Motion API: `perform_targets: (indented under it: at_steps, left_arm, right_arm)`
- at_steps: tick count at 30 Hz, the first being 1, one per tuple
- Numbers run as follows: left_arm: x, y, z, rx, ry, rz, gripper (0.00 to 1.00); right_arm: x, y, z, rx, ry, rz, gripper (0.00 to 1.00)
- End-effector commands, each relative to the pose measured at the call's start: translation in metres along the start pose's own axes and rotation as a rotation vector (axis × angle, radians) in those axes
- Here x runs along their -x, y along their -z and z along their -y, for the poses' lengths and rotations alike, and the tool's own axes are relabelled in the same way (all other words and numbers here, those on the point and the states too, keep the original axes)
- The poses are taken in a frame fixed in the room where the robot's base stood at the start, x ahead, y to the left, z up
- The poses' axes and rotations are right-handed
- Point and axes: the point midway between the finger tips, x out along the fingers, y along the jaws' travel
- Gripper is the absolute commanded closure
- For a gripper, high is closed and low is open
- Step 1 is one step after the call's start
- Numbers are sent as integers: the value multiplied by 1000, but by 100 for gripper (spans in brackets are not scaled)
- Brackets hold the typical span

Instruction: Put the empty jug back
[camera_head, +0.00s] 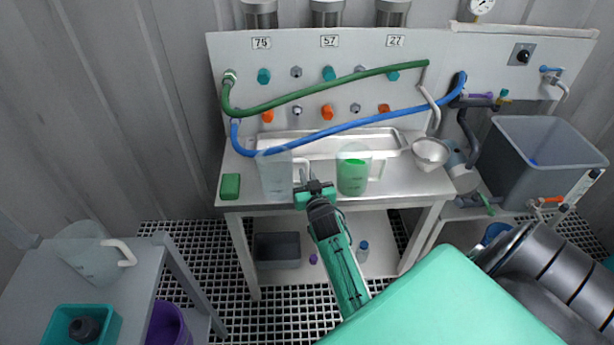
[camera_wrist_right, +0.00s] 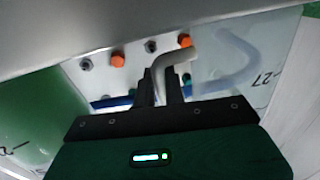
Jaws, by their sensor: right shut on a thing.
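The empty jug (camera_head: 275,178) is clear and upright at the front left of the steel bench; I cannot tell whether its base touches the top. My right gripper (camera_head: 312,188) is shut on its pale handle, on the jug's right side. In the right wrist view, the handle (camera_wrist_right: 178,62) sits between the fingers (camera_wrist_right: 162,90), with the clear jug (camera_wrist_right: 232,58) to the right. A second jug (camera_head: 353,175) with green liquid stands just right of the gripper; its green side shows in the wrist view (camera_wrist_right: 35,120). My left gripper is out of view.
A long steel tray (camera_head: 320,153) lies behind the jugs. A green block (camera_head: 230,186) is at left and a metal bowl (camera_head: 430,152) at right. Green (camera_head: 320,88) and blue (camera_head: 350,125) hoses cross the panel. Another clear jug (camera_head: 92,258) is on the left cart (camera_head: 40,290).

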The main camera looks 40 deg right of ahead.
Motion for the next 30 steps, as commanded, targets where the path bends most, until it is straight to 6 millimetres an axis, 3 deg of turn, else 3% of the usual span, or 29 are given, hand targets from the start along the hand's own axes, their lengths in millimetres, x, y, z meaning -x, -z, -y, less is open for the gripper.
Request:
perform_targets:
  at_steps: [7,8,11,22,30]
  left_arm:
    - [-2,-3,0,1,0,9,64]
    - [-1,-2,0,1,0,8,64]
    - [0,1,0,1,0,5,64]
    - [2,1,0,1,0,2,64]
    - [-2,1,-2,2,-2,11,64]
  right_arm:
    - [0,-2,0,0,0,0,100]
    - [0,-2,0,0,0,0,86]
    - [0,-2,0,0,0,0,67]
    - [0,2,0,0,0,0,67]
    - [40,-1,0,-1,-1,2,67]
